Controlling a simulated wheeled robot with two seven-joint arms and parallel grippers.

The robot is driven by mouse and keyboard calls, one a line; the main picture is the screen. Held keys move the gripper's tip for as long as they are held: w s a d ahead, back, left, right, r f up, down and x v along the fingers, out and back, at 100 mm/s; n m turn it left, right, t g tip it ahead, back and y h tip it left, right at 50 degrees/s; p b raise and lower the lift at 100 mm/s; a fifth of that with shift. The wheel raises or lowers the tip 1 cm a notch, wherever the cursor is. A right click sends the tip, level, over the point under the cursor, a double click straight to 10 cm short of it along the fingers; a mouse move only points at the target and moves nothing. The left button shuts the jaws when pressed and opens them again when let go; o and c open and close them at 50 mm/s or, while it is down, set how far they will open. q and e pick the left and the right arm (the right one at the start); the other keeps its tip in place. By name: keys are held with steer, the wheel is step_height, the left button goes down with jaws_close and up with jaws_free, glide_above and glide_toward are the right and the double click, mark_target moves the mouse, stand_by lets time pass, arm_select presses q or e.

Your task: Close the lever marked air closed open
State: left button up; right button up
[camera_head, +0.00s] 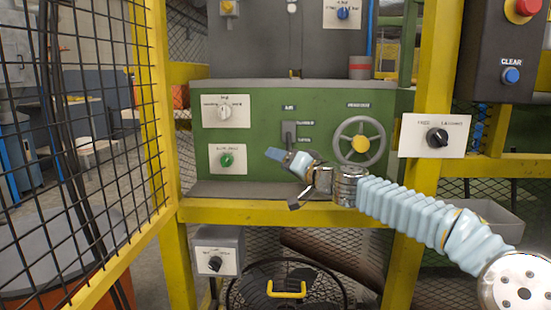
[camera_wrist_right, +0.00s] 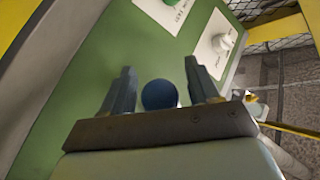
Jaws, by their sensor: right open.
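The air lever (camera_head: 289,131) is a dark grey handle on the green panel, under an AIR label, with small CLOSED and OPEN plates to its right. My left gripper is out of view.
A handwheel (camera_head: 360,142) with a yellow hub sits right of the lever. A yellow rail (camera_head: 250,211) runs below, and a mesh fence (camera_head: 95,120) stands at left.

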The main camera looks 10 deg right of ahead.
steer(key=shift+c, duration=0.4)
jaws_close()
steer(key=shift+r, duration=0.1)
